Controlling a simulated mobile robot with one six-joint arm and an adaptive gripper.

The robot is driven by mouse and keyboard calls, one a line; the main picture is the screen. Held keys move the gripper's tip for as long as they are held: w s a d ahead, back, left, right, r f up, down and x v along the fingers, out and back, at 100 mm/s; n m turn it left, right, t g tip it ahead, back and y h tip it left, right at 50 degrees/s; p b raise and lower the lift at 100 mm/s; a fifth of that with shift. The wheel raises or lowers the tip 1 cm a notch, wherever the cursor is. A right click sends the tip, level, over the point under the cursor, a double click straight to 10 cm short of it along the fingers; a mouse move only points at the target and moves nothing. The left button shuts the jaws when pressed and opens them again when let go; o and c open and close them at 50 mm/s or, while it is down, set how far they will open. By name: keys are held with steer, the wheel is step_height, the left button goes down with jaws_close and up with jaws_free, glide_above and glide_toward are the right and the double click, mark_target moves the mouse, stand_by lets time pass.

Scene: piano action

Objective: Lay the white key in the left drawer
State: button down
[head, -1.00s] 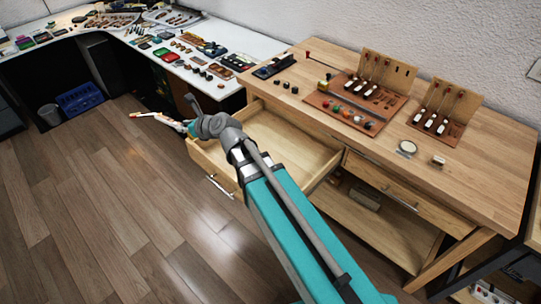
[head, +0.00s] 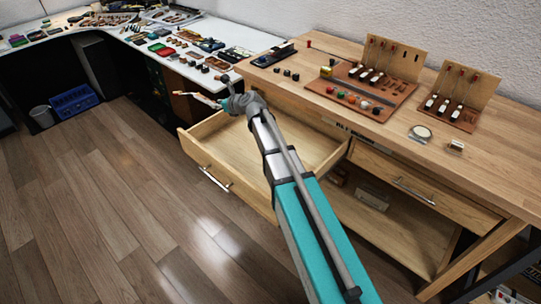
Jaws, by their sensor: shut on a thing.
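The left drawer (head: 205,157) of the wooden workbench is pulled open, and the part of its inside that I see is bare. My gripper (head: 217,102) is at the end of my teal and grey arm, which reaches across the open drawer. It is shut on a slim pale piece, apparently the white key (head: 196,96), which points left past the drawer's left side. The piece is small in this view, and its exact hold and height above the drawer are hard to tell. My arm hides part of the drawer.
A right drawer (head: 410,185) is shut. A white table (head: 235,35) with many parts stands behind.

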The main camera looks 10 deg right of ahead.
steer(key=w+d+f+b, duration=0.4)
steer(key=w+d+f, duration=0.1)
steer(key=w+d, duration=0.1)
steer(key=shift+w+d+f+m+t+h+b, duration=0.3)
steer(key=shift+w+d+f+m+t, duration=0.1)
steer(key=s+d+f+b, duration=0.2)
steer(key=d+f+b, duration=0.1)
steer(key=s+d+f+b, duration=0.6)
steer(key=d, duration=0.1)
steer(key=shift+s, duration=0.25)
stand_by(0.4)
steer(key=shift+s+d+f+b, duration=0.15)
steer(key=shift+d+f+b, duration=0.05)
steer(key=shift+f+b, duration=0.25)
steer(key=shift+s+d+f+b, duration=0.15)
steer(key=shift+f+b, duration=1.4)
steer(key=shift+f, duration=0.05)
